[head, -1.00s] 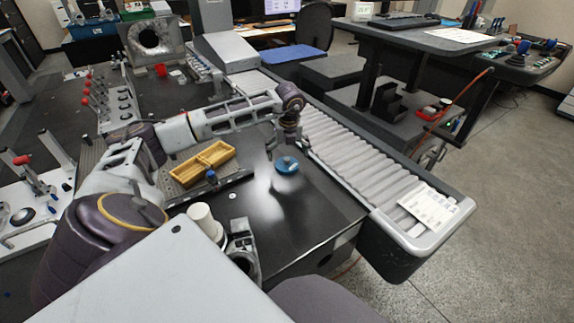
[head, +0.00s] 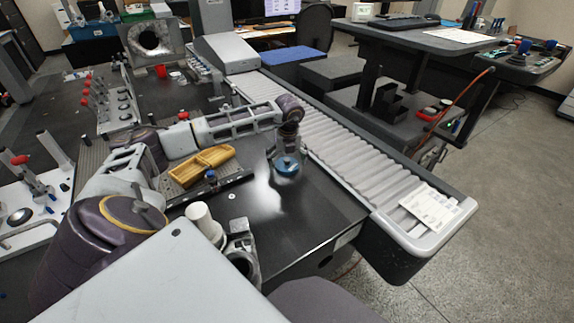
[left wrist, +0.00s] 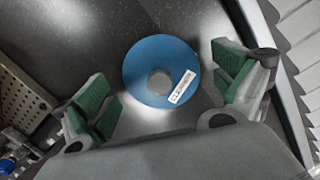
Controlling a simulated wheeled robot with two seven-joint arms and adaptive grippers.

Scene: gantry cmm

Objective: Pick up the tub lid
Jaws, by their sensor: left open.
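The tub lid (head: 287,165) is a round blue disc lying on the dark table near its right edge. In the left wrist view the tub lid (left wrist: 150,62) shows a grey centre and a small white label. My left gripper (head: 286,158) is directly above the lid, pointing down. In the left wrist view my left gripper (left wrist: 165,100) is open, its green-padded fingers apart on either side of the lid and not touching it. The exact height above the lid is hard to tell.
A grey ribbed bellows cover (head: 350,150) runs along the table's right side, with a white paper (head: 430,205) on its near end. A yellow divided tray (head: 202,166) lies left of the lid. A white cylinder (head: 203,219) stands nearer. The table in front of the lid is clear.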

